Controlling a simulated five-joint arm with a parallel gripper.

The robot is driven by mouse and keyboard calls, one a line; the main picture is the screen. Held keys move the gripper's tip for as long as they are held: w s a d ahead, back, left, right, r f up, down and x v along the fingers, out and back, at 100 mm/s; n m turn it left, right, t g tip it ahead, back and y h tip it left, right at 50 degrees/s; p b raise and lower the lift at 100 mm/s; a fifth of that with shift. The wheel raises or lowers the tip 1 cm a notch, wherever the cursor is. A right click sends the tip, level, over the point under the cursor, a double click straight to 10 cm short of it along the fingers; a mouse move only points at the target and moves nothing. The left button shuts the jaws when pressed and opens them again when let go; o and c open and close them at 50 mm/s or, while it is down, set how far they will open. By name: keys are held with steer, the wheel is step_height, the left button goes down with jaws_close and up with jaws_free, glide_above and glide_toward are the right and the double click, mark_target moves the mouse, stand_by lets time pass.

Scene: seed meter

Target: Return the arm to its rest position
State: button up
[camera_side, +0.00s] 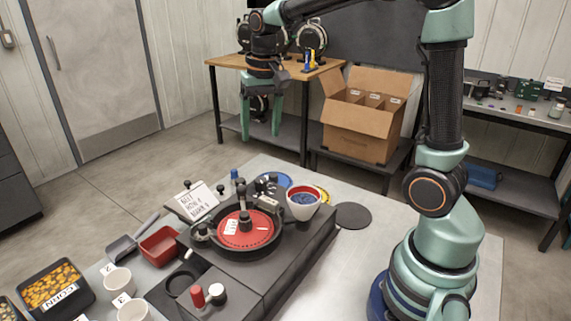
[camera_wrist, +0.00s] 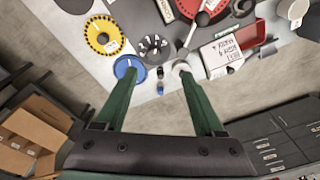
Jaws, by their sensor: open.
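My arm rises from its base at the right of the side view and reaches left across the top. My gripper (camera_side: 262,112) hangs open and empty, with its two green fingers pointing down above the table's back edge. In the wrist view my gripper (camera_wrist: 158,78) shows its fingers spread wide apart, with nothing held between them. The seed meter (camera_side: 245,228) with its red disc sits on the dark block on the table, below my gripper in the side view. A white bowl with red and blue inside (camera_side: 303,202) stands at its right.
A blue disc (camera_wrist: 130,68) and a yellow disc (camera_wrist: 104,34) lie near the table's edge. A sign card (camera_side: 197,200), a red tray (camera_side: 160,246), white cups (camera_side: 118,280) and a corn bin (camera_side: 55,287) stand at the left. A cardboard box (camera_side: 365,115) is behind.

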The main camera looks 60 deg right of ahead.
steer(key=s+a+r+n+t, duration=0.1)
steer(key=s+a+n+t, duration=0.3)
steer(key=s, duration=0.7)
steer(key=shift+s+a+n, duration=0.3)
steer(key=shift+a+n, duration=0.85)
steer(key=shift+n, duration=0.05)
steer(key=shift+r, duration=0.1)
